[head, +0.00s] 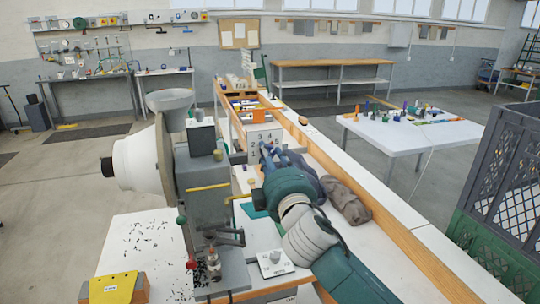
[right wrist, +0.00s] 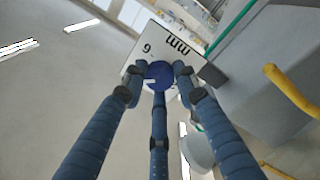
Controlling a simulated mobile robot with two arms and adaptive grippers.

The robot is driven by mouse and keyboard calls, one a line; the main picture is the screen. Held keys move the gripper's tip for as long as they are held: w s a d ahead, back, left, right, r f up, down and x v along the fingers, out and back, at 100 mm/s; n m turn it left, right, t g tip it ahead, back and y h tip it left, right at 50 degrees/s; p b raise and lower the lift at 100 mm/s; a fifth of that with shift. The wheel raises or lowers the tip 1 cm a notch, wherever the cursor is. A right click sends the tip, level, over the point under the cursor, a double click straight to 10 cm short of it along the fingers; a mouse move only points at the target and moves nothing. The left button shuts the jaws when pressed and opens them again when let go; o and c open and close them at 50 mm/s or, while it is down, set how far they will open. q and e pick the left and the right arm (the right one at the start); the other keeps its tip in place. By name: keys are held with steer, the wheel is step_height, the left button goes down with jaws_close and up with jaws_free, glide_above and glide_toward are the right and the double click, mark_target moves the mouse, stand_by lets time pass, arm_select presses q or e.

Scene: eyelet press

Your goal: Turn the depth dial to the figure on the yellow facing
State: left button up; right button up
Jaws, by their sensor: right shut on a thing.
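In the right wrist view my right gripper (right wrist: 160,80), with three blue fingers, is shut around a round blue dial (right wrist: 158,72). A short white mark on the dial points left. Behind it is a white scale plate (right wrist: 149,49) with "mm" and a "6"; fingers hide other figures. In the head view the plate (head: 265,132) stands upright beyond the press, and my right gripper (head: 270,154) reaches it. The yellow facing (head: 117,288) lies on a brown block at the lower left; its small print is unreadable. My left gripper is not in view.
The grey press (head: 205,180) with a white cone stands left of my right arm. A small white panel with a grey knob (head: 275,258) is close below my arm. A brown cloth bundle (head: 347,202) lies to the right. A table with small coloured items (head: 398,141) stands farther right.

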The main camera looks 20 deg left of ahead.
steer(key=shift+n+y+p, duration=0.3)
steer(key=shift+n+p, duration=0.4)
steer(key=shift+n, duration=2.1)
steer(key=o, duration=1.1)
steer(key=shift+o, duration=0.2)
steer(key=v, duration=1.2)
steer(key=shift+r, duration=0.1)
